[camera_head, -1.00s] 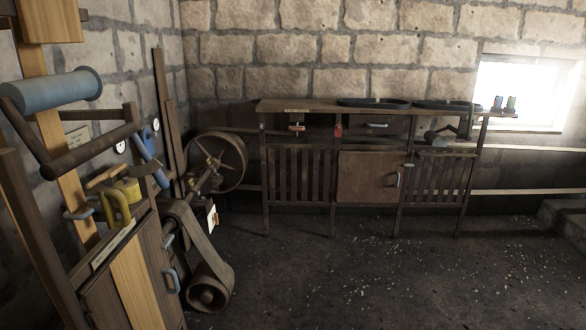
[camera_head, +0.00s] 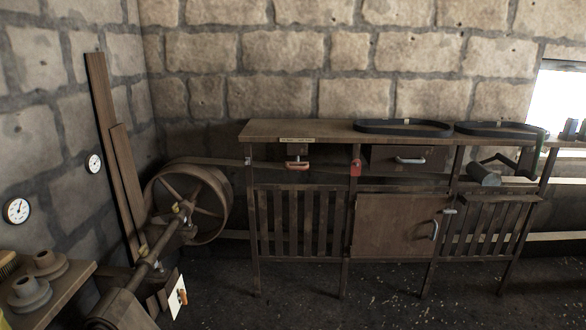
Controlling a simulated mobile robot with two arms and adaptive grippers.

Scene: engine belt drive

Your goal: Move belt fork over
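A flat belt (camera_head: 205,161) runs from a large spoked wheel (camera_head: 187,203) on the left to the wooden bench (camera_head: 305,130). A red-orange handle (camera_head: 297,166) hangs at the bench front, under a small label (camera_head: 297,140). A red tag-like piece (camera_head: 355,167) is on the bench post to its right. I cannot tell for sure which part is the belt fork; the red-orange handle is close to the belt line. Neither of my grippers is in view.
A shaft (camera_head: 150,262) runs from the wheel toward the lower left, with a white card (camera_head: 177,297) beside it. Black belt loops (camera_head: 403,127) lie on the bench. Dark floor in front is open.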

